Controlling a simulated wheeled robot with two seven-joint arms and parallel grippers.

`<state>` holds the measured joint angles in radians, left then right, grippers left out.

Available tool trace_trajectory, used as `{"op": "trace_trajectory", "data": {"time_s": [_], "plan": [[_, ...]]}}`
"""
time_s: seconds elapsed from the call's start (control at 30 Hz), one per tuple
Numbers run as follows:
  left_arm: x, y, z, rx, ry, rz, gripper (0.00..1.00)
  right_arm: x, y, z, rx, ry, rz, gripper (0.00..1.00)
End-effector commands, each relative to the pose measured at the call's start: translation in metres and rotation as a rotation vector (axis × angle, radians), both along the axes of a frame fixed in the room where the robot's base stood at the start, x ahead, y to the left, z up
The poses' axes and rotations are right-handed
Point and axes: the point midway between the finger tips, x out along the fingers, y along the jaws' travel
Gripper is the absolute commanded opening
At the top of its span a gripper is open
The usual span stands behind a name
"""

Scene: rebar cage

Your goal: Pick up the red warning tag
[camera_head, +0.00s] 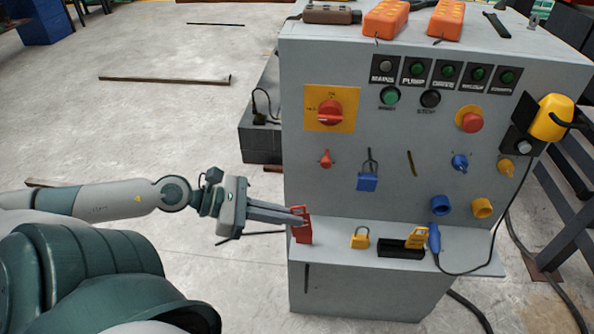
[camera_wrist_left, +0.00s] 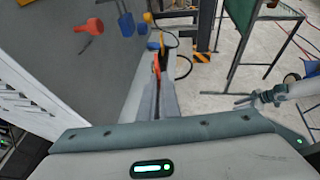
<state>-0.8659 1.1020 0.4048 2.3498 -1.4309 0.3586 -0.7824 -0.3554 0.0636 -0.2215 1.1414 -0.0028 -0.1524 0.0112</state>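The red warning tag (camera_head: 303,232) is a thin upright plate at the left end of the panel's shelf. My left gripper (camera_head: 299,214) reaches it from the left, with its long fingers close together on the tag's upper part. In the left wrist view, the red-orange tag (camera_wrist_left: 156,65) shows edge-on at the fingertips (camera_wrist_left: 159,80), between the fingers. The gripper looks shut on it. Whether the tag's lower edge touches the shelf I cannot tell.
The grey control panel (camera_head: 400,140) stands right of the gripper. Its shelf (camera_head: 335,232) holds a yellow padlock (camera_head: 360,238) and a black holder (camera_head: 400,249) with a yellow item. A blue padlock (camera_head: 367,182) hangs above. Open floor (camera_head: 130,130) lies left.

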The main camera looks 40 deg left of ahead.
Motion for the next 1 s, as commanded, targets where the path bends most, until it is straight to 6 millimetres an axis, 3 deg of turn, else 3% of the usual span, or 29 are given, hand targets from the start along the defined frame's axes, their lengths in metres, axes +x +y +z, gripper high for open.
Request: {"op": "trace_trajectory", "data": {"time_s": [0.3,1.0], "plan": [[-0.011,0.011,0.007,0.065,0.066,-0.001,0.00,-0.006,0.004,0.005,0.009,-0.026,0.008,0.31],[-0.012,0.012,0.007,0.074,0.074,0.001,0.00,-0.006,0.004,0.005,0.010,-0.033,0.009,0.31]]}}
